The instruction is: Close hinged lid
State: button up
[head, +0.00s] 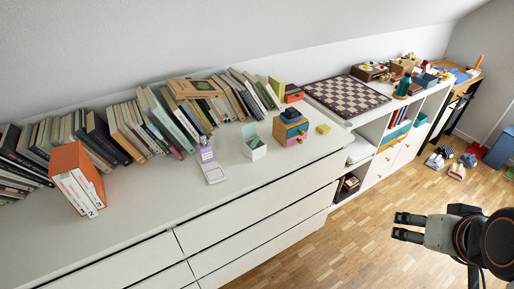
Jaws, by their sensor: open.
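A small white box (257,153) stands on the white dresser top, right of the middle of the head view. Its pale green hinged lid (249,131) stands up open at the back of the box. The inside of the box is too small to make out. My gripper (398,226) is at the lower right, over the wooden floor and in front of the dresser. It is open and empty, well apart from the box, with its fingers pointing left.
A small wooden drawer box (290,129) stands close to the right of the white box. A purple and white item (211,164) lies to its left. A row of books (130,130) lines the back. The dresser top (150,205) is clear in front.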

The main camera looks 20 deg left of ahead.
aim_at(248, 131)
jog(key=i+u, duration=0.1)
jog(key=u, duration=0.65)
jog(key=i+l+u, duration=0.1)
jog(key=u, duration=0.25)
